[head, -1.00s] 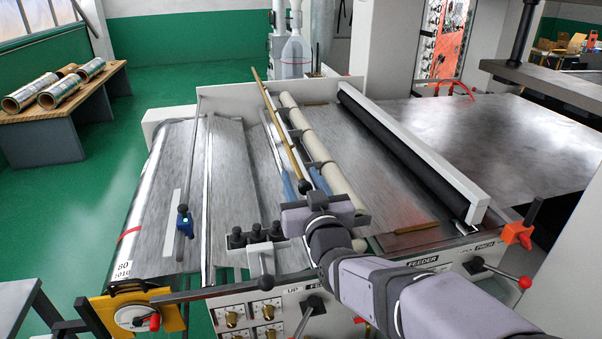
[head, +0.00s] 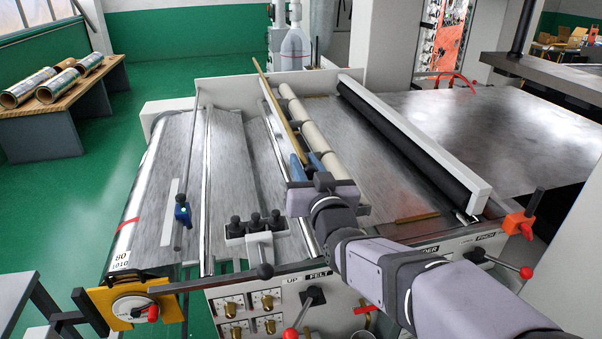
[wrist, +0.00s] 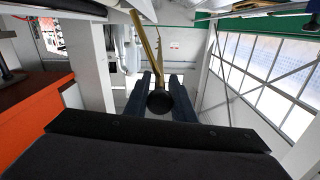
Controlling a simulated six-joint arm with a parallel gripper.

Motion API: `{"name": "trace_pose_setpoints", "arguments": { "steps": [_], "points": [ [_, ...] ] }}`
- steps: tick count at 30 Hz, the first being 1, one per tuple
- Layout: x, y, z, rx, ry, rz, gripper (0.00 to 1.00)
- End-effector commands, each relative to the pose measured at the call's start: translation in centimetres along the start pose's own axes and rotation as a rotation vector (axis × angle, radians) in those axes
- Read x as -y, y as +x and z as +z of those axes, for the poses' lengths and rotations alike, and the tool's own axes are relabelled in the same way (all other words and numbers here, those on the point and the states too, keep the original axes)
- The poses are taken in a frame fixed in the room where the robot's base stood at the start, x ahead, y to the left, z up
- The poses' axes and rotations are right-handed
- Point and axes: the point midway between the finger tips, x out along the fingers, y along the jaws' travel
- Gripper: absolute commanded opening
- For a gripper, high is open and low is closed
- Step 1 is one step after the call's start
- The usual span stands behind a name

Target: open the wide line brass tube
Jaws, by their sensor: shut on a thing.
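The brass tube (head: 274,99) is long and thin and slants over the machine bed beside a cream roller. In the wrist view the brass tube (wrist: 143,45) runs away from me, and a round black end (wrist: 160,102) faces the camera. My gripper (head: 308,165) is at the tube's near end. Its two fingers stand on either side of the black end, and it is shut on the tube there. In the wrist view my gripper (wrist: 161,98) shows as two dark fingers. In the head view my wrist and fingers hide the tube's near end.
The cream roller (head: 292,105) with dark bands lies just right of the tube. A black roller (head: 400,145) with a white guard is farther right. Black knobs (head: 255,224) and a lever stand at the bed's front edge. Foil rolls (head: 55,82) lie on a side table.

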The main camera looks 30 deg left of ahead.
Motion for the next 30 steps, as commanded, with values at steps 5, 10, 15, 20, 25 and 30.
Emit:
{"name": "trace_pose_setpoints", "arguments": {
  "steps": [5,10,15,20,25,30],
  "points": [
    [-1.10,-0.02,-0.18,-0.006,0.104,0.000,0.00],
    [-1.41,-0.03,-0.59,-0.002,0.143,0.001,0.00],
    [-1.40,-0.03,-0.65,-0.001,0.143,0.001,0.00],
    [-1.38,-0.03,-0.66,-0.001,0.141,0.001,0.40],
    [-1.37,-0.03,-0.66,-0.002,0.141,0.001,0.40],
    [-1.38,-0.03,-0.67,-0.002,0.141,0.001,0.40]
  ]
}}
